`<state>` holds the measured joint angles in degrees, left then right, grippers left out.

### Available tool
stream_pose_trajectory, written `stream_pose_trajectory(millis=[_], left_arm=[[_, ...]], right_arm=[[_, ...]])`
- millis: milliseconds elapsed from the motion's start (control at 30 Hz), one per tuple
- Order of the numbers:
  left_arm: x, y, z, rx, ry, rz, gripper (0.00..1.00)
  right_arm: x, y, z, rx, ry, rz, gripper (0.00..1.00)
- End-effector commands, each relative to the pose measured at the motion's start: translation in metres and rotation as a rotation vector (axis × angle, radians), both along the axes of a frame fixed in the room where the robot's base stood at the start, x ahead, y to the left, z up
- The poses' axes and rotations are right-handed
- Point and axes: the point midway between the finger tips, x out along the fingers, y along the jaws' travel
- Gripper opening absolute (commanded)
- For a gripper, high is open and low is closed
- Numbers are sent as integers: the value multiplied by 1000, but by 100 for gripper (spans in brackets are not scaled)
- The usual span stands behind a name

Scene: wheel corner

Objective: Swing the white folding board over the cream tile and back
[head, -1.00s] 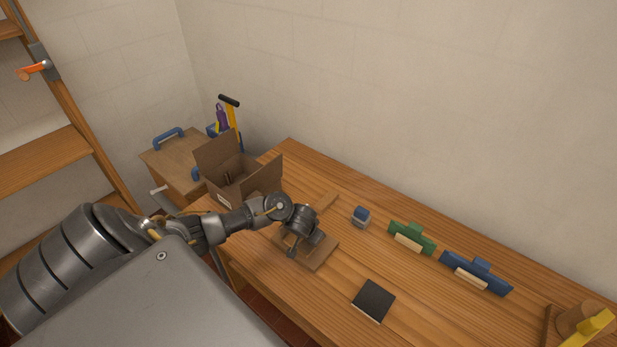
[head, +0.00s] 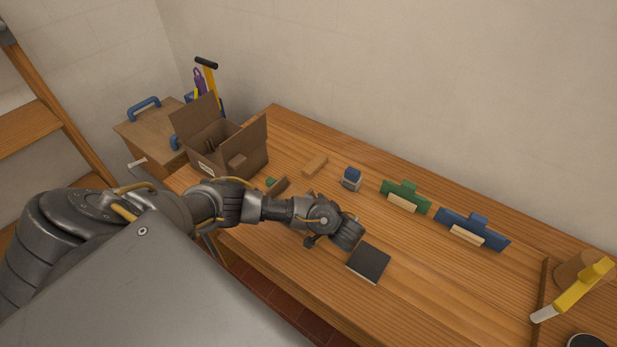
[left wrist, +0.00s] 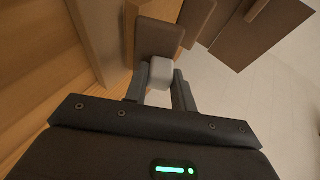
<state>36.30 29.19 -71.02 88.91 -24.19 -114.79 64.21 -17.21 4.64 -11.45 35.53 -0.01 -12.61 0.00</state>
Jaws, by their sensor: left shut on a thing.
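My left gripper (head: 349,234) is low over the wooden table, just behind and left of a dark square plate with a pale front edge (head: 368,264). In the left wrist view its fingers (left wrist: 161,88) are shut on a small white block (left wrist: 161,72). A brown rounded panel (left wrist: 160,38) lies directly beyond the block; I cannot tell whether they are joined. I cannot make out a white folding board or a cream tile for certain. My arm hides part of the table. My right gripper is not in view.
An open cardboard box (head: 222,146) stands at the table's far left. A wood block (head: 315,164), a blue-grey block (head: 351,179), a green piece (head: 406,196) and a blue piece (head: 471,228) line the back. A yellow-handled tool (head: 580,287) is at the right.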

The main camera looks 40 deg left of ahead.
Motion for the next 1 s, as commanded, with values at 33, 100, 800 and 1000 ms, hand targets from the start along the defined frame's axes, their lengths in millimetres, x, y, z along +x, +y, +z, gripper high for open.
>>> stream_pose_trajectory(millis=[33, 100, 800, 1000], left_arm=[[1, -3, 7, 36, 1, -1, 3], [2, -5, 7, 85, -1, -2, 2], [2, -17, -10, 356, 7, 2, 3], [1, -19, -12, 398, 9, 3, 3]], right_arm=[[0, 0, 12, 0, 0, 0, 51], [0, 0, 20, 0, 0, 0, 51], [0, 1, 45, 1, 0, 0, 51], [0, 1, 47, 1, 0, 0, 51]])
